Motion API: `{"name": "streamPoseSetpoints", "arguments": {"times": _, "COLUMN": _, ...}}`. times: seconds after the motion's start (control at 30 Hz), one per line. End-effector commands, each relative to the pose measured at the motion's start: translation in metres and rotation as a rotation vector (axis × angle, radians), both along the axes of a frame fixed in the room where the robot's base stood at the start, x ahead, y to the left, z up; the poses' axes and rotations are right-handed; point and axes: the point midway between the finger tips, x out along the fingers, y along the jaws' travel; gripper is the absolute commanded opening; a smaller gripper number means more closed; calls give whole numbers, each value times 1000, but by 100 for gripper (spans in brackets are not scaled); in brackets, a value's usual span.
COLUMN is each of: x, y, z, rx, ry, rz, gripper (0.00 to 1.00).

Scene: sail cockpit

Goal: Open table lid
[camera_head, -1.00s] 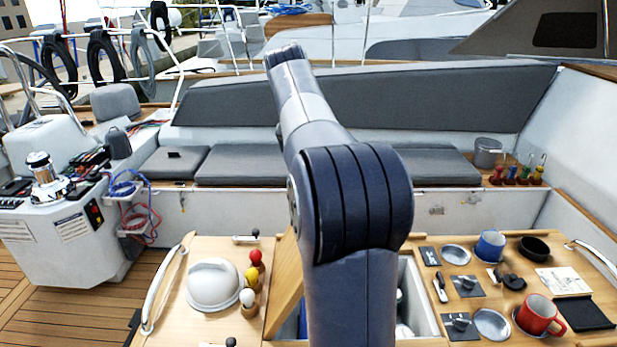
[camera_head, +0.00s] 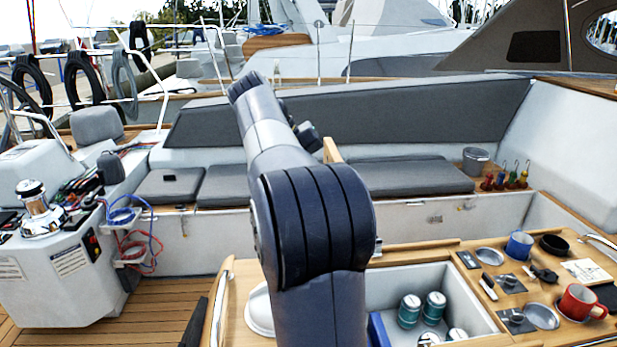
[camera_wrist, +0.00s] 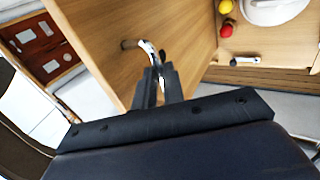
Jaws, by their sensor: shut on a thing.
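The wooden table lid (camera_wrist: 115,25) fills the middle of the wrist view. My gripper (camera_wrist: 156,74) is shut on the chrome handle (camera_wrist: 146,46) on its face. In the head view my arm hides most of the lid; a wooden strip (camera_head: 332,150) beside the arm looks like its raised edge. The table compartment (camera_head: 465,308) below is uncovered, with white walls. Several green cans (camera_head: 434,306) stand inside it. A blue thing (camera_head: 378,330) shows partly behind my arm.
Right of the compartment, the table top holds a red mug (camera_head: 577,302), a blue mug (camera_head: 519,244) and small dishes. A white domed thing (camera_head: 259,312) is partly hidden left of my arm. Bench cushions (camera_head: 410,175) lie behind. A console (camera_head: 65,262) stands at left.

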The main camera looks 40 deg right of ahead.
Motion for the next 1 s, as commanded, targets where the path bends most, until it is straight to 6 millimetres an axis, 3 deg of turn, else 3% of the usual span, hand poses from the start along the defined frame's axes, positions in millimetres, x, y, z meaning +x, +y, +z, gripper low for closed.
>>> {"name": "streamPoseSetpoints", "arguments": {"times": 0.03, "x": 0, "y": 1, "z": -12, "rx": 21, "ry": 20, "rz": 2, "gripper": 0}}
{"name": "streamPoseSetpoints", "arguments": {"times": 0.5, "x": -1, "y": -1, "z": -13, "rx": 21, "ry": 20, "rz": 1, "gripper": 0}}
{"name": "streamPoseSetpoints", "arguments": {"times": 0.53, "x": -1, "y": -1, "z": -13, "rx": 21, "ry": 20, "rz": 1, "gripper": 11}}
{"name": "streamPoseSetpoints", "arguments": {"times": 0.8, "x": -1, "y": -1, "z": -9, "rx": 15, "ry": 15, "rz": 0, "gripper": 32}}
{"name": "streamPoseSetpoints", "arguments": {"times": 1.0, "x": -1, "y": -1, "z": -7, "rx": 12, "ry": 12, "rz": 0, "gripper": 32}}
